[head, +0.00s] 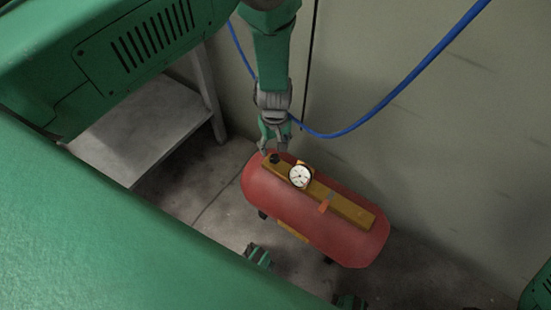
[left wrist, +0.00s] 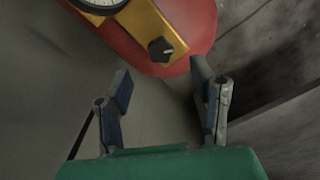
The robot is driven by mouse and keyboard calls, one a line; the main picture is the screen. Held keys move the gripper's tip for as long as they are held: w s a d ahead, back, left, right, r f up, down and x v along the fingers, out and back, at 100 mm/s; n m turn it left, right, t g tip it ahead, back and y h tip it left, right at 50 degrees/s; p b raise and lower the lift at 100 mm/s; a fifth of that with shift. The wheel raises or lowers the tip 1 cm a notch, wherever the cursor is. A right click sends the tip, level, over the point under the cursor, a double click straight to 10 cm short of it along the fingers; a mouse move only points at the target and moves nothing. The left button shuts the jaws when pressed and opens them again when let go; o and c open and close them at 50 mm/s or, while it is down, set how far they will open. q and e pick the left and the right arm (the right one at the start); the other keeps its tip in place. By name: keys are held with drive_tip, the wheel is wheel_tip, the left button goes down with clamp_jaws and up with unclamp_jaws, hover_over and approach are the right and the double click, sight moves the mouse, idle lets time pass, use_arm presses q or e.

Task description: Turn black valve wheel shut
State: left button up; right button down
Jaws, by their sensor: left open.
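The black valve wheel (head: 274,158) is a small dark knob at the left end of the yellow-brown bar on top of the red tank (head: 345,238). It also shows in the left wrist view (left wrist: 160,49), near the end of the yellow bar (left wrist: 150,22). My left gripper (head: 274,147) reaches down from the top, close to that end of the tank. In the left wrist view the gripper (left wrist: 160,80) is open and empty, with its fingers spread on either side below the wheel. The wheel appears beyond the fingertips, not between them. My right gripper cannot be made out.
A white-faced gauge (head: 300,175) stands on the bar close to the wheel, with an orange-red lever (head: 324,206) further along. A blue hose (head: 390,98) hangs along the wall behind. A grey table (head: 140,125) stands at the left.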

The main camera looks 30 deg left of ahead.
sight(275, 157)
use_arm(q)
wheel_tip(275, 157, down, 5)
drive_tip(key=shift+r+b, duration=0.15)
drive_tip(key=shift+b, duration=0.7)
drive_tip(key=shift+f, duration=0.55)
drive_tip(key=c, duration=1.1)
